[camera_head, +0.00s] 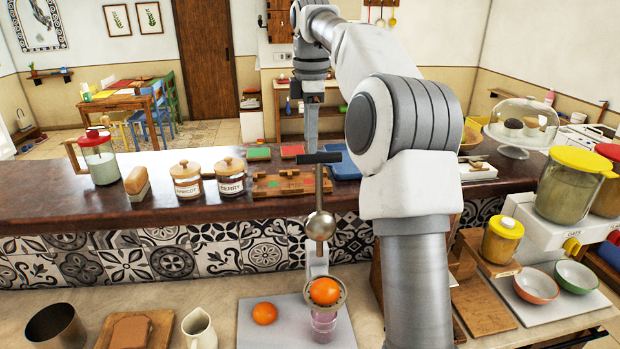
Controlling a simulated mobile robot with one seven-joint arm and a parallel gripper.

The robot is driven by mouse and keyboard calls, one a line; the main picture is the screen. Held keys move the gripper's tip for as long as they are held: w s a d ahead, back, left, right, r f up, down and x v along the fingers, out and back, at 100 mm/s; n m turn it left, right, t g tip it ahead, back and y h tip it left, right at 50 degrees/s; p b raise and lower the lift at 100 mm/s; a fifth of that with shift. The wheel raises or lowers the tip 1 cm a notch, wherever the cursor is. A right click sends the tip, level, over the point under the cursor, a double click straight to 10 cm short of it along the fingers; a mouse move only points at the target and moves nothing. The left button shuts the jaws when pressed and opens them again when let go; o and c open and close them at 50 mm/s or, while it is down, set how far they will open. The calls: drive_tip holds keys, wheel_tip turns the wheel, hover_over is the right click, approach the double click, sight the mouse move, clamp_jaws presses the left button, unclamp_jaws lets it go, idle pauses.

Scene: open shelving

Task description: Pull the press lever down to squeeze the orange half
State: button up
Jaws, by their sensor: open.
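The press stands on a pale board (262,338) on the front counter. Its lever (319,158) has a dark T-shaped bar on top and a thin upright rod. A round metal press head (320,226) is in line below the bar. An orange piece (325,290) sits in the press cup, below the press head and apart from it. A glass (323,326) with a pinkish tint stands under the cup. My gripper (312,140) is open, pointing down at the lever bar. I cannot tell whether its fingers touch or straddle the bar.
Another orange (264,313) lies left of the press. A white pitcher (199,328), a dark metal cup (56,327) and a wooden board stand further left. Jars (187,180) line the raised ledge behind. Bowls (536,285) and dispensers (570,186) crowd the right.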

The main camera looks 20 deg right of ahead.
sight(310, 163)
drive_tip(key=f, duration=0.9)
drive_tip(key=shift+w+f+b, duration=0.15)
drive_tip(key=shift+w+b, duration=0.1)
drive_tip(key=shift+b, duration=0.15)
clamp_jaws()
idle(0.9)
